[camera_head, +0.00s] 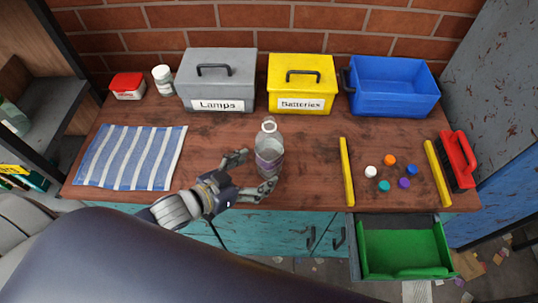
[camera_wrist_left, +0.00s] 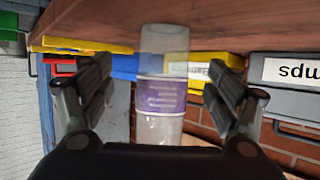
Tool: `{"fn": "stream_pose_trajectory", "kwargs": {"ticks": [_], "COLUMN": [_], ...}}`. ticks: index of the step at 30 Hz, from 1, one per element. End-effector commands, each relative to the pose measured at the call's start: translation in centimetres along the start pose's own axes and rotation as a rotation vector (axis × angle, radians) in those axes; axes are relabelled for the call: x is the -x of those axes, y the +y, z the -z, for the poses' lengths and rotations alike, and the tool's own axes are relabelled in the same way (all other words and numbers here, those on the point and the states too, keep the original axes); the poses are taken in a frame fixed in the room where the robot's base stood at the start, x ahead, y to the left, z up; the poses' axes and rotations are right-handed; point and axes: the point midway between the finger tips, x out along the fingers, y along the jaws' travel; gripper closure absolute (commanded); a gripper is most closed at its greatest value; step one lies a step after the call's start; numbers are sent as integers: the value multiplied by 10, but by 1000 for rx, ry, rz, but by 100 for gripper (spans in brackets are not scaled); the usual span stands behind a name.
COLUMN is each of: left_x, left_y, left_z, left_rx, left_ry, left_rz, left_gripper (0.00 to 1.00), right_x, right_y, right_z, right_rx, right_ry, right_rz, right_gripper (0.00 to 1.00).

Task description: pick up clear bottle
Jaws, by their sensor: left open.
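The clear bottle (camera_head: 269,147) stands upright near the middle of the wooden table. It has a purple label and a ring-like top. My left gripper (camera_head: 253,173) is open at the bottle's near left side, with one finger to its left and the other in front of its base. In the left wrist view the bottle (camera_wrist_left: 161,100) appears upside down between the spread fingers of the left gripper (camera_wrist_left: 160,88). I cannot tell whether a finger touches it. My right gripper is not in view.
Behind the bottle stand a grey Lamps box (camera_head: 219,82), a yellow Batteries box (camera_head: 301,85) and a blue bin (camera_head: 393,87). A striped cloth (camera_head: 130,157) lies left. Several caps lie between yellow bars (camera_head: 347,172) at right, beside a red-handled brush (camera_head: 458,158). A green-lined drawer (camera_head: 404,246) is open.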

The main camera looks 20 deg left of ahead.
Motion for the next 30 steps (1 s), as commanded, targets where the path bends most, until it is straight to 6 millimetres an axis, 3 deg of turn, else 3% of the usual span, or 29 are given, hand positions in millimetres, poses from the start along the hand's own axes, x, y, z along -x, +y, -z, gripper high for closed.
{"fn": "stream_pose_trajectory", "kwargs": {"ticks": [10, 20, 26, 30], "left_x": [-40, -45, -45, -45], "left_y": [-4, -4, -4, -4], "left_z": [-4, -5, -5, -5], "left_rx": [1, 0, 0, 0], "left_ry": [2, 0, 0, 0], "left_rz": [1, 0, 0, 0], "left_gripper": [18, 18, 60, 60], "right_x": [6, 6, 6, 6], "right_y": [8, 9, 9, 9], "right_z": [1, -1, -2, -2], "right_rx": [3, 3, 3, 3], "right_ry": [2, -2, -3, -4], "right_rz": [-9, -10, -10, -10], "right_gripper": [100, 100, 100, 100]}}
